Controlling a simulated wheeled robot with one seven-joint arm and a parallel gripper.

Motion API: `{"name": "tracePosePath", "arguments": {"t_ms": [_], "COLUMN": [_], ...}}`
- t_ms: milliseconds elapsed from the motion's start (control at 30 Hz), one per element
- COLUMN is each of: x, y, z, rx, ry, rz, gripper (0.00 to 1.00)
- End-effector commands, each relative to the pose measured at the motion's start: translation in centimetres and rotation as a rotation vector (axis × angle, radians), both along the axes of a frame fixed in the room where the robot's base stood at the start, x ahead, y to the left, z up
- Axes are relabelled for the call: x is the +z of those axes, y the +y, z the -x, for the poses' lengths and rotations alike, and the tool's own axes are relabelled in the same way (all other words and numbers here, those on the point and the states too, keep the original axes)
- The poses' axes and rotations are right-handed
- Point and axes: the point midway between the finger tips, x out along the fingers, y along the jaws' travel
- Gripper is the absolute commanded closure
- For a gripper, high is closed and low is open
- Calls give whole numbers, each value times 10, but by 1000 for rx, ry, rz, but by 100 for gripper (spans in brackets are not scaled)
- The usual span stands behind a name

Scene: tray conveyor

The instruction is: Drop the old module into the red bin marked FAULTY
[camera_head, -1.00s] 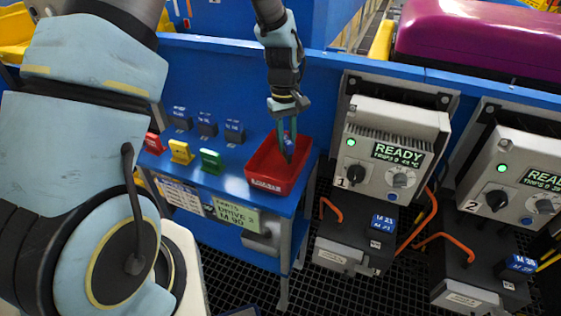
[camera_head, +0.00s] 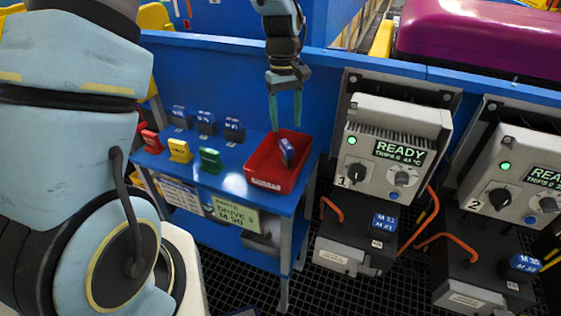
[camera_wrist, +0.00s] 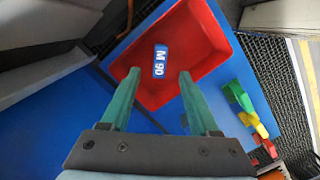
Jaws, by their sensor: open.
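The old module (camera_head: 287,152), a small blue block, lies in the red bin (camera_head: 262,172) on the blue table. In the wrist view its label reads M 90 (camera_wrist: 160,62), and it rests on the bin floor (camera_wrist: 190,60), apart from my fingers. My gripper (camera_head: 286,126) hangs above the bin with its two green fingers apart and nothing between them. The fingers also show in the wrist view (camera_wrist: 158,85). The writing on the bin's front is too small to read.
Several blue modules (camera_head: 206,123) stand at the back of the blue table (camera_head: 225,185). Red, yellow and green pieces (camera_head: 180,151) stand left of the bin. Drive unit 1 (camera_head: 398,150), showing READY, is to the right, with unit 2 (camera_head: 515,180) beyond it.

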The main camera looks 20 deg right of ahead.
Motion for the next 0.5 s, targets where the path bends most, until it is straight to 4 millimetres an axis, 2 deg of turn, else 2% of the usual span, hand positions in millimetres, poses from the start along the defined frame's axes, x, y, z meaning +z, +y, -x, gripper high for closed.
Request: {"name": "tracePosePath", "arguments": {"t_ms": [100, 233, 500], "x": [21, 38, 49], "y": [0, 0, 1], "z": [-4, -5, -6], "rx": [0, 0, 1], "ry": [-4, -2, 0], "rz": [3, 0, -1], "gripper": [38, 38, 38]}}
